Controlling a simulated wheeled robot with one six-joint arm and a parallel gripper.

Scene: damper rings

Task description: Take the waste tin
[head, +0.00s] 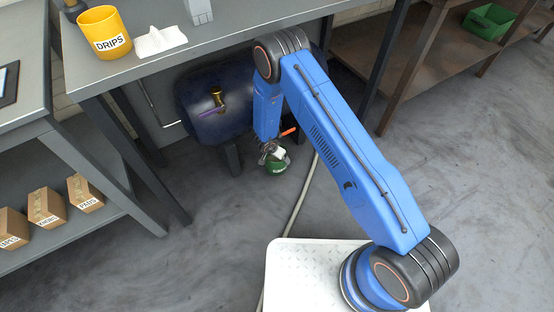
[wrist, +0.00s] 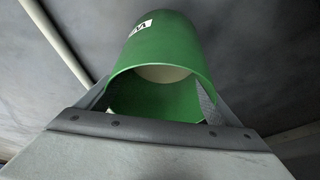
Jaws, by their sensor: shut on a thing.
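The waste tin is a green open-topped can (head: 277,167) with a white label, low near the floor under the grey bench in the head view. In the wrist view the green tin (wrist: 165,55) fills the upper middle, its open mouth facing the camera and part of its white label showing. My gripper (head: 268,150) reaches down to it; in the wrist view its two fingers (wrist: 157,100) are shut on the tin near its rim. I cannot tell whether the tin touches the floor.
A dark blue tank (head: 205,95) with a brass valve (head: 217,97) stands left of my gripper, under the bench (head: 225,38). A yellow DRIPS tin (head: 104,32) and a white cloth (head: 160,41) are on the bench. A pale hose (head: 298,203) runs along the floor.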

